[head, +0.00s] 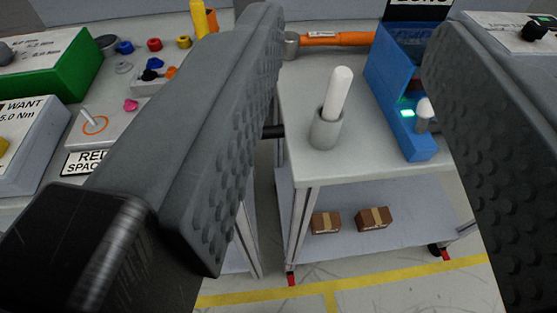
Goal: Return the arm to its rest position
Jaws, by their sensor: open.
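My gripper (355,95) is in the foreground of the head view. Its two dark grey, dimpled fingers stand wide apart, one on the left and one on the right. It is open and nothing is between the pads. Beyond the gap stands a white rod (339,92) in a grey cylindrical holder (326,131) on a grey cart top (374,165). I cannot tell from this view how far the fingers are from the rod. The rest of my arm is not in view.
A blue device (393,95) with a green light stands on the cart's right side. An orange-handled tool (338,38) lies at the back. Two cardboard boxes, the left (325,222) and right (374,218), sit on the lower shelf. A green box (65,66) and several coloured parts are at left.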

